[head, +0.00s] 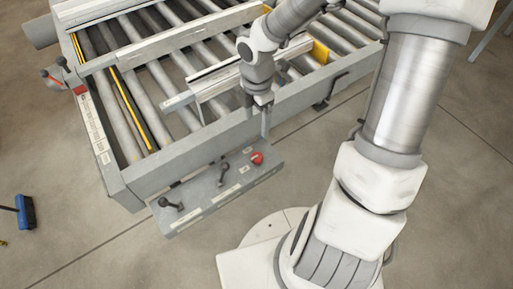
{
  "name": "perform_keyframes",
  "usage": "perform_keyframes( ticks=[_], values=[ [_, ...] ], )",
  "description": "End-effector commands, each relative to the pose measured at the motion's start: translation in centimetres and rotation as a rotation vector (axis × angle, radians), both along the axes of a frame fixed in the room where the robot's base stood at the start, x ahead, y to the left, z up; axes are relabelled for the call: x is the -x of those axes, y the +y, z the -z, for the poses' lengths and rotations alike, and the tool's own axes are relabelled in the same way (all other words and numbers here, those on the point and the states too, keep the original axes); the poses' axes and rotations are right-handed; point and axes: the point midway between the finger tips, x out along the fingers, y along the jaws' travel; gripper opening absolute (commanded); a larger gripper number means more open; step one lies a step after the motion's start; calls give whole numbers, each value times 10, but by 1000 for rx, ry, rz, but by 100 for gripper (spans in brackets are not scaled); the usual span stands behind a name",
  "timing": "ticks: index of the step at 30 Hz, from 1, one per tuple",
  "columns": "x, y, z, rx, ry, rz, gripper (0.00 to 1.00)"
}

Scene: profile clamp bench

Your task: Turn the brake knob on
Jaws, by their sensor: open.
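A grey control box (215,190) is fixed to the near side of the roller bench. On its top are a black handle knob (171,204) at the left, a second black handle knob (222,174) in the middle and a red round knob (257,158) at the right. Their labels are too small to read, so I cannot tell which is the brake knob. My gripper (264,132) points down just beyond the red knob in the picture, by the bench's front rail. It is open, seen nearly edge-on, with nothing seen between its fingers. I cannot tell its exact height.
The roller bench (150,172) carries long metal profiles (160,45) and a clamp bar (215,82) behind my gripper. A blue brush (25,212) lies on the floor at left. The floor before the box is clear.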

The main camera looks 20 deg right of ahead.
Motion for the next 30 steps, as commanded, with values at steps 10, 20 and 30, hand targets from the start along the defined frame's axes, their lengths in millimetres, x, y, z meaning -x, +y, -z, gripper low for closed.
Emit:
perform_keyframes(
  ticks=[10,20,30],
  values=[
    [2,1,75,-1,7,2,79],
    [2,1,141,-1,4,2,79],
    [1,0,165,1,2,6,79]
  ],
)
